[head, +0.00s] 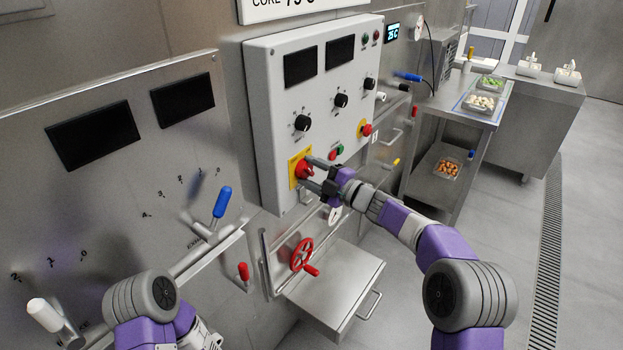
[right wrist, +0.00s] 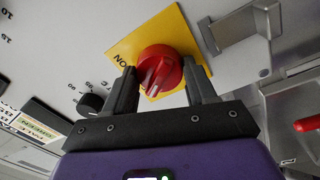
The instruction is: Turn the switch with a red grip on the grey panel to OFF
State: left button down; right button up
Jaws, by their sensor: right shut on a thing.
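The switch's red grip (head: 302,171) sits on a yellow plate (head: 296,183) at the lower left of the grey panel (head: 262,120). In the right wrist view the round red grip (right wrist: 160,70) shows on its yellow plate (right wrist: 135,45), with the letters ON beside it, upside down. My right gripper (head: 312,174) reaches the switch from the right and is shut on the red grip. In the right wrist view its two dark fingers (right wrist: 162,90) stand on either side of the grip. My left arm shows at the lower left; its gripper is not in view.
Black knobs (head: 341,100) and a red button on yellow (head: 366,129) are on the same panel. Below are a red handwheel (head: 302,254) and a steel box (head: 340,285). A blue-handled lever (head: 221,203) stands left. Open floor lies at the right.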

jog(key=shift+n+b, duration=0.5)
jog(key=shift+n, duration=0.6)
jog(key=o, duration=1)
jog(key=shift+o, duration=0.2)
jog(key=shift+d, duration=0.1)
jog(key=v, duration=0.7)
jog(key=shift+d+p, duration=0.2)
jog(key=shift+p, duration=0.25)
jog(key=shift+s, duration=0.1)
